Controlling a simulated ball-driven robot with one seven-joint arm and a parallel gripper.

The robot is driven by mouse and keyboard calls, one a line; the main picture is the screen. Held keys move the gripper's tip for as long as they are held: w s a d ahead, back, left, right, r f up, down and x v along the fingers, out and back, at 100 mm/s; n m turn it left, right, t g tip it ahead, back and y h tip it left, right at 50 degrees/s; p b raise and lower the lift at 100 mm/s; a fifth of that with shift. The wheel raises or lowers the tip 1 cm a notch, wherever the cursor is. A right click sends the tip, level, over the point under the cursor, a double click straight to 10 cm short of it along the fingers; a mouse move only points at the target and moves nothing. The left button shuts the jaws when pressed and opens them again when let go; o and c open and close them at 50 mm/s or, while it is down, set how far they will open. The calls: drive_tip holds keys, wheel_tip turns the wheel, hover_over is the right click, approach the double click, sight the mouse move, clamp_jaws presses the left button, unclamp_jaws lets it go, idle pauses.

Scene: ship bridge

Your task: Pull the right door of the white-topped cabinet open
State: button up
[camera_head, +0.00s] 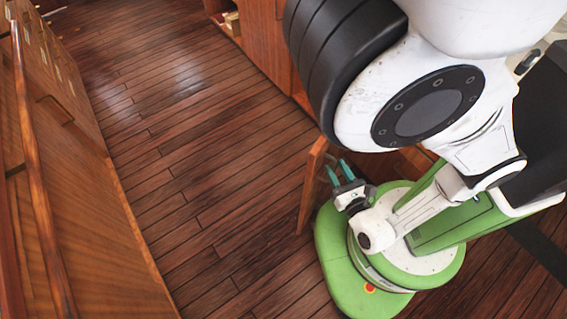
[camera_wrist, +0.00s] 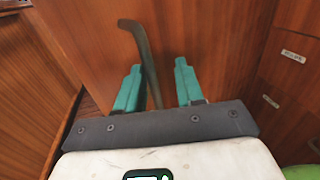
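A wooden cabinet door (camera_head: 311,186) stands swung out into the aisle in the head view, seen nearly edge-on. Its brown face (camera_wrist: 205,35) fills the middle of the wrist view. A dark curved handle (camera_wrist: 138,36) is on this face. My gripper (camera_head: 338,173) is beside the door. Its two teal fingers (camera_wrist: 158,84) are apart and point at the door, with the handle's lower part between them, nearer the left finger. Whether a finger touches the handle I cannot tell. My arm hides most of the cabinet and its top in the head view.
Wooden drawers with white labels (camera_wrist: 293,56) show at the right of the wrist view. A long wooden cabinet (camera_head: 85,215) with a rail runs along the left of the head view. The plank floor (camera_head: 210,130) between is clear.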

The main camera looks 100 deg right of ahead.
drive_tip(key=shift+w+a, duration=0.1)
drive_tip(key=s+a, duration=0.1)
drive_tip(key=a, duration=0.9)
drive_tip(key=shift+s+a, duration=0.3)
drive_tip(key=shift+s, duration=0.1)
